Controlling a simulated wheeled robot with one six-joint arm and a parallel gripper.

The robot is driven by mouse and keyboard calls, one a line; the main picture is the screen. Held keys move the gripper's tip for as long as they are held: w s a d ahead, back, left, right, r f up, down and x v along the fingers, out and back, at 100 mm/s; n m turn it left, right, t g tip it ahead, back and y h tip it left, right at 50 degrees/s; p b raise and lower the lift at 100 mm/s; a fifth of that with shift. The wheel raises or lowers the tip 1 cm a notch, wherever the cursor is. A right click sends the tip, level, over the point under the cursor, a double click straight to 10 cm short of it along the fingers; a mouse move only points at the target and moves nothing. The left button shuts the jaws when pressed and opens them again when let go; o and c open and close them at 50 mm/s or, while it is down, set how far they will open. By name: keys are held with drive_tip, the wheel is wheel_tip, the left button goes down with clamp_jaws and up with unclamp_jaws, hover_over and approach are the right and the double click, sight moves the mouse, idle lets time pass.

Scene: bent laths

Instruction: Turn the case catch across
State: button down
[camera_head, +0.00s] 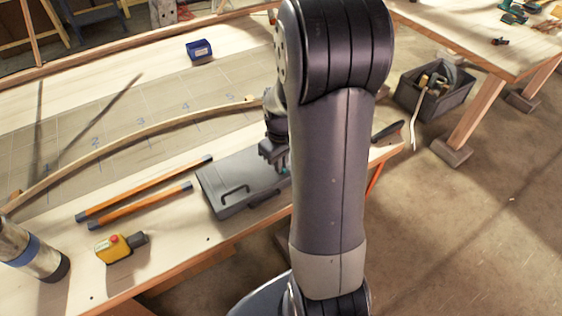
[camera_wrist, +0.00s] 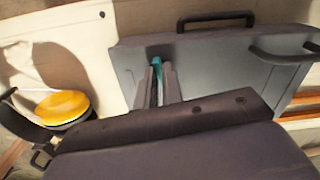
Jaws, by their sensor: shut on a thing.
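A flat grey case (camera_head: 222,196) lies on the workbench, with a dark handle on its lid; it fills the upper right of the wrist view (camera_wrist: 225,75). The catch, a small teal piece (camera_wrist: 156,61), is at the case's edge in the wrist view. My gripper (camera_wrist: 159,80) is shut on the catch, its two fingers close on either side and hiding most of it. In the head view my gripper (camera_head: 274,152) is over the case's right part, and my arm hides what lies beyond. I cannot tell which way the catch points.
Two orange bars (camera_head: 140,198) and a yellow box with a red button (camera_head: 119,246) lie left of the case. A long bent lath (camera_head: 130,139) curves behind. A yellow disc (camera_wrist: 62,106) sits near the case in the wrist view. A blue bin (camera_head: 199,50) stands farther back.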

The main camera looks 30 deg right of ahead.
drive_tip(key=shift+m+b, duration=0.35)
drive_tip(key=shift+m, duration=0.75)
drive_tip(key=c, duration=1.5)
unclamp_jaws()
drive_tip(key=shift+c, duration=0.2)
wheel_tip(320, 180, up, 11)
drive_tip(key=shift+b, duration=0.35)
drive_tip(key=shift+f, duration=0.15)
